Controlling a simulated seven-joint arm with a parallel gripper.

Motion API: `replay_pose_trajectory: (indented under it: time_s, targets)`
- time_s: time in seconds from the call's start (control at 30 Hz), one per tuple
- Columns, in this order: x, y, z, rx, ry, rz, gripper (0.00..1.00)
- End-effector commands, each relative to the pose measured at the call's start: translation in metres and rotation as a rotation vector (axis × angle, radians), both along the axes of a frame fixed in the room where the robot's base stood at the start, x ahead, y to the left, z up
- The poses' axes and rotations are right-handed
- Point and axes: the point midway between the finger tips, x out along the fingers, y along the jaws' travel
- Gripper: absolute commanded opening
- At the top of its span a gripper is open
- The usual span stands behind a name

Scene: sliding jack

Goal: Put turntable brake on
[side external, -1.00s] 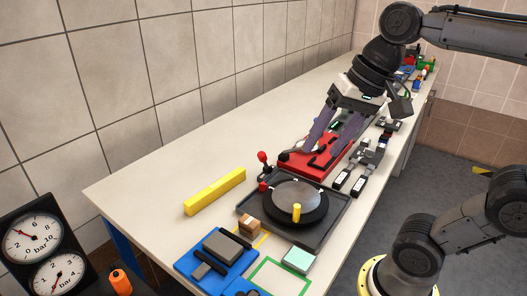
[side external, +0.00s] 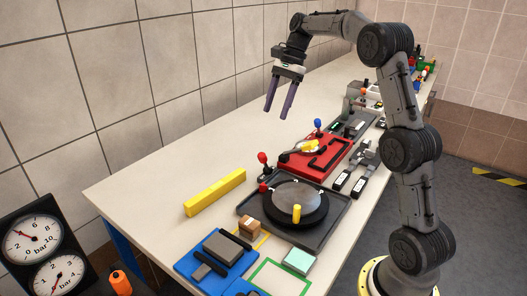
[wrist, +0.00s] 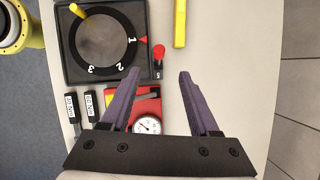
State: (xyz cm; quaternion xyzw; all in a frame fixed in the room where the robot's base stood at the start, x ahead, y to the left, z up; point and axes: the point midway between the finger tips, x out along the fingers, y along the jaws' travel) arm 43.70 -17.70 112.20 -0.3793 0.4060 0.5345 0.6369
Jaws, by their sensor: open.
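The turntable (side external: 285,193) is a dark disc with a yellow peg (side external: 297,211) in a black square tray. In the wrist view the turntable (wrist: 98,42) shows the numbers 1, 2 and 3, with 1 by a red pointer (wrist: 143,41). My gripper (side external: 279,110) is open and empty, fingers downward, high above the bench and behind the lever.
A red fixture (side external: 325,165) with a yellow part and black bracket lies behind the turntable, near a blue-knobbed lever (side external: 318,123). A yellow bar (side external: 214,192) lies left of the turntable. The bench's left side is clear.

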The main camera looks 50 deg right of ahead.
Motion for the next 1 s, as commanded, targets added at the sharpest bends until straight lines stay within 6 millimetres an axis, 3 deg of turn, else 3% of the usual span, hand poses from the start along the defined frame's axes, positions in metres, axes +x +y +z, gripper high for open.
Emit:
replay_pose_trajectory:
  time_s: [0.17, 0.7, 1.0]
  targets:
    - [-0.001, 0.001, -0.012, 0.002, 0.004, -0.009, 0.62]
    - [0.009, 0.038, -0.103, 0.001, 0.004, -0.007, 0.62]
    - [0.012, 0.047, -0.127, -0.001, 0.001, -0.007, 0.62]
